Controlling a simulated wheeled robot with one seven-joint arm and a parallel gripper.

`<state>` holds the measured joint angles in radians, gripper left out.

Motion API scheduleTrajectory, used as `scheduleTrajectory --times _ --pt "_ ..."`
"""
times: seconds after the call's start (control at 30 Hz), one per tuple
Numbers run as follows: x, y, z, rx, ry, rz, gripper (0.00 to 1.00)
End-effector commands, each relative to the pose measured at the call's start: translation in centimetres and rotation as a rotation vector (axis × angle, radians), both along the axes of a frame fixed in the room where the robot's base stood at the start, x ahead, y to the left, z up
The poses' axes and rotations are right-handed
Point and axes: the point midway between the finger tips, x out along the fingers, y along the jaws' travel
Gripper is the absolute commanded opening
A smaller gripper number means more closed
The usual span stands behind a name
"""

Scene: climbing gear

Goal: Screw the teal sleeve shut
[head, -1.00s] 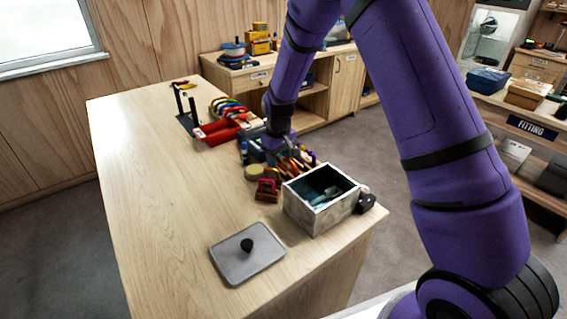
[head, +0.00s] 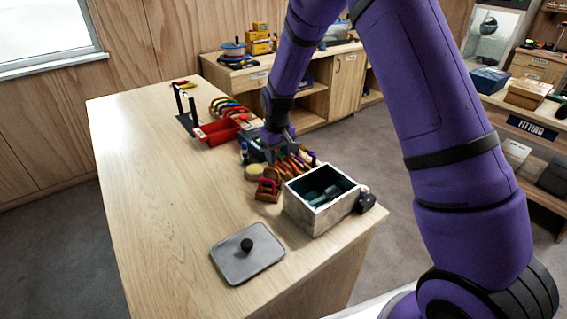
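My gripper (head: 273,155) is at the end of the purple arm, low over the cluster of gear in the middle of the table. Its fingers are small, dark and partly hidden among the gear, so I cannot tell whether they are open or shut. I cannot pick out the teal sleeve; it may be hidden by the gripper or too small to see. Several orange and dark pieces of gear (head: 295,163) lie just right of and below the gripper.
A grey open box (head: 312,217) with a dark teal inside holds some items. A grey lid (head: 240,268) with a black knob lies in front. A red tray (head: 217,133) and several coloured carabiners (head: 228,107) lie farther back. The table's left side (head: 150,180) is clear.

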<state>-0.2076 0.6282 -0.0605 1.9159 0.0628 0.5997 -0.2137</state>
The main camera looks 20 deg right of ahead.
Motion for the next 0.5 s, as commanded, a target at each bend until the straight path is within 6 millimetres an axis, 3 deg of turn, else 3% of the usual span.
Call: scheduleTrajectory --times 0.5 --pt "0.00 0.06 1.04 0.000 -0.001 0.001 0.47"
